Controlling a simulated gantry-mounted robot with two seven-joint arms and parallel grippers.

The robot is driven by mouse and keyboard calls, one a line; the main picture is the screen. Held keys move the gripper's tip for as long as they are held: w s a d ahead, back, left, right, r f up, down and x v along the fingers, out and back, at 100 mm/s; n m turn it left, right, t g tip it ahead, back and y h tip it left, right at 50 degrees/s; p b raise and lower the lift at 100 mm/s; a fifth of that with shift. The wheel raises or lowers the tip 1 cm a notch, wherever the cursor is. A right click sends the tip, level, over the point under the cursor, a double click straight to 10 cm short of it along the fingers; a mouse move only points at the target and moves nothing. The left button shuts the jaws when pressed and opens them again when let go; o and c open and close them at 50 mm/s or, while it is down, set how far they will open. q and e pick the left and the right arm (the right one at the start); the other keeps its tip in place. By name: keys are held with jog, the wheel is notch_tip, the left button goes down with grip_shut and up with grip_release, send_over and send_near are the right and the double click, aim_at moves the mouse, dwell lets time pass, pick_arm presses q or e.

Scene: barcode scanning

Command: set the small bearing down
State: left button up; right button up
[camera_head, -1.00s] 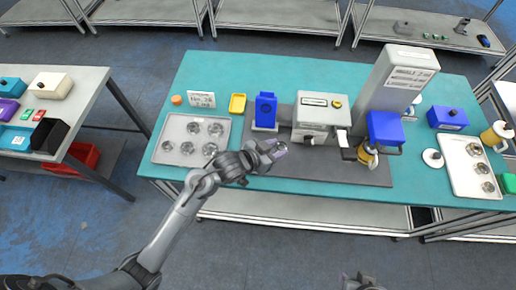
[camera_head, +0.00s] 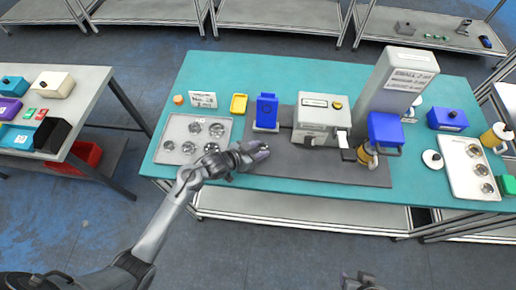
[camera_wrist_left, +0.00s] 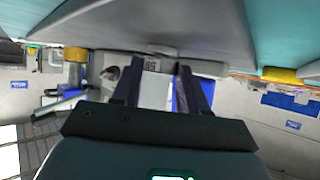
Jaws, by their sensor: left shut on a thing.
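My left gripper (camera_head: 264,149) is over the left part of the dark grey mat (camera_head: 325,168) in the head view. It is shut on the small bearing, but the bearing is hard to make out now, mostly hidden by the fingers. I cannot tell whether the bearing touches the mat. In the left wrist view the two dark fingers (camera_wrist_left: 162,78) reach forward, with a grey surface close above them. A bit of my right gripper (camera_head: 361,283) shows at the bottom edge; its jaws are not clear.
A tray (camera_head: 178,127) with several bearings lies left of the mat. A blue stand (camera_head: 265,110), a white-grey machine (camera_head: 318,122) and a tall press with a blue head (camera_head: 385,130) stand behind the mat. The mat's front middle is clear.

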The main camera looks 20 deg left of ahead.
pick_arm(q)
jog(key=shift+f, duration=0.2)
jog(key=o, duration=1.1)
jog(key=shift+f+b, duration=0.15)
jog(key=shift+b, duration=0.4)
jog(key=shift+s+a+r, duration=0.1)
jog(key=shift+s+r, duration=0.05)
jog(key=shift+r, duration=0.1)
jog(key=p+v, duration=0.1)
jog(key=v, duration=0.9)
jog(key=shift+s+a+f, duration=0.1)
jog(key=shift+s+a, duration=0.05)
jog(key=shift+a, duration=0.05)
jog(key=s+f+n+g+y, duration=0.1)
jog(key=s+y, duration=0.3)
jog(key=s, duration=0.5)
jog(key=shift+n+g+y, duration=0.4)
jog(key=shift+n+g, duration=0.2)
jog(key=shift+g, duration=0.3)
jog(key=shift+o, duration=0.5)
jog(key=s+r+n+g, duration=0.1)
jog(key=s+g, duration=0.3)
jog(key=s, duration=0.7)
jog(key=shift+d+y, duration=0.35)
jog(key=shift+y, duration=0.05)
